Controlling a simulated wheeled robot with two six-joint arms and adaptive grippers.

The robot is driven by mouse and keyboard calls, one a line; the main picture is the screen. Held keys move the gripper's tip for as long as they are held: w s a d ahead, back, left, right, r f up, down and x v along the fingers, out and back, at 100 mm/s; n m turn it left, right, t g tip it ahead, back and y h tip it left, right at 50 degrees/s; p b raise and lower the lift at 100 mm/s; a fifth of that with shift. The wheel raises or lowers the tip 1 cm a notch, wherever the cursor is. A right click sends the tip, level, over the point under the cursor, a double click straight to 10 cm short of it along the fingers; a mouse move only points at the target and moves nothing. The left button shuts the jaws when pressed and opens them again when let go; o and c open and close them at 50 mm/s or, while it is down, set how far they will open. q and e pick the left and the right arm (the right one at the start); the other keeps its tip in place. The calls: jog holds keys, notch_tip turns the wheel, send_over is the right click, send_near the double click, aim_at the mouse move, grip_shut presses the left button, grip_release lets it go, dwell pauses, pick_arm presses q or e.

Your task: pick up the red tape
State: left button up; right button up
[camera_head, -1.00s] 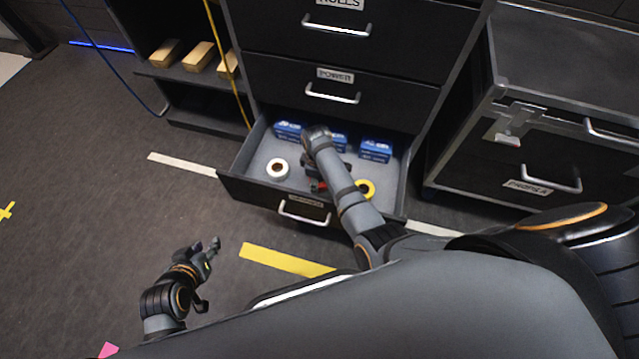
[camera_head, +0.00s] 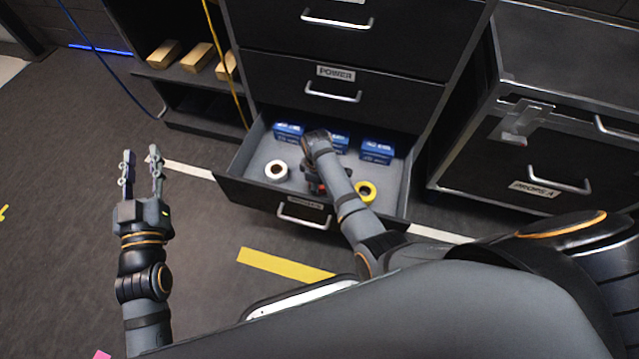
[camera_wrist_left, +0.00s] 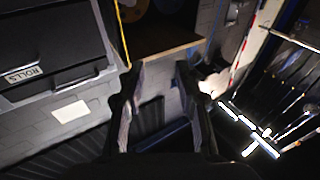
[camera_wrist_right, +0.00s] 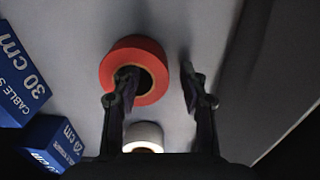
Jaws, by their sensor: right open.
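The red tape (camera_wrist_right: 120,58) is a roll lying flat on the drawer floor in the right wrist view. My right gripper (camera_wrist_right: 158,85) is open above it, with one finger over the roll's hole and the other off to its right side. In the head view my right arm reaches into the open drawer (camera_head: 235,188). My left gripper (camera_head: 142,162) is open and empty, raised over the floor left of the drawer.
A white tape roll (camera_head: 276,170) lies left in the drawer and a yellow roll (camera_head: 366,191) lies right. Several blue boxes (camera_head: 376,151) stand along the drawer's back. A black props case (camera_head: 545,150) stands to the right.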

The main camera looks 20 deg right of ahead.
jog(key=shift+f, duration=0.2)
pick_arm(q)
jog(key=r+t, duration=0.1)
jog(key=r, duration=0.1)
jog(key=r+t, duration=0.1)
jog(key=r, duration=0.1)
jog(key=shift+s+r, duration=0.2)
jog(key=shift+r, duration=0.2)
pick_arm(e)
grip_shut()
